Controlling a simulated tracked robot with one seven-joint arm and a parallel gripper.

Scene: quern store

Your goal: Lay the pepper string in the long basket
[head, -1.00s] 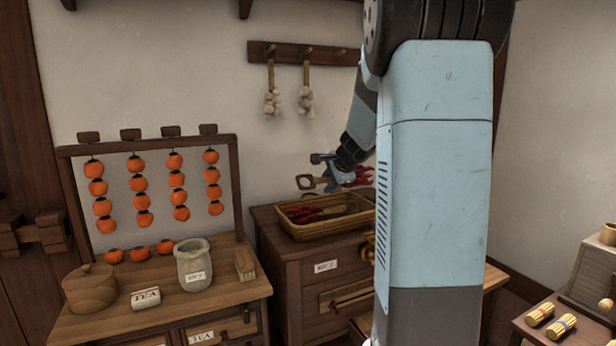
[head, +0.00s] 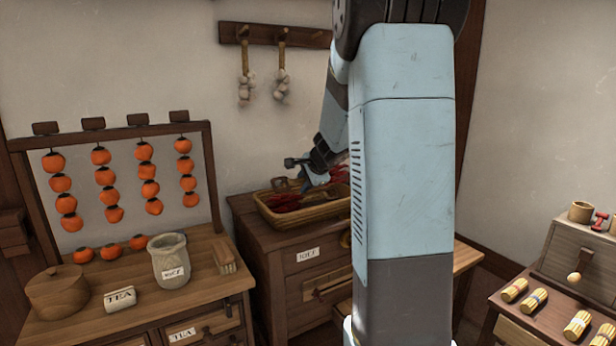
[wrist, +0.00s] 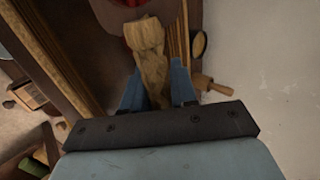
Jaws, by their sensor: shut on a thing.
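My gripper (head: 314,180) is low over the long wicker basket (head: 312,213) on the dark wooden chest. In the wrist view its two blue fingers (wrist: 157,88) are shut on a tan braided straw plait (wrist: 150,62), the top of the pepper string. In the head view the string's red peppers (head: 341,173) show right of the gripper, partly behind my arm. Other red peppers (head: 286,201) lie inside the basket's left part. I cannot tell whether the held string touches the basket or those peppers. My arm hides the basket's right end.
A rack of orange persimmon strings (head: 103,178) stands on the left cabinet, with a grey jar (head: 169,262) and a brush (head: 224,254). Garlic strings (head: 281,84) hang on the wall behind. Straw bundles (head: 532,300) lie on a cabinet at the right.

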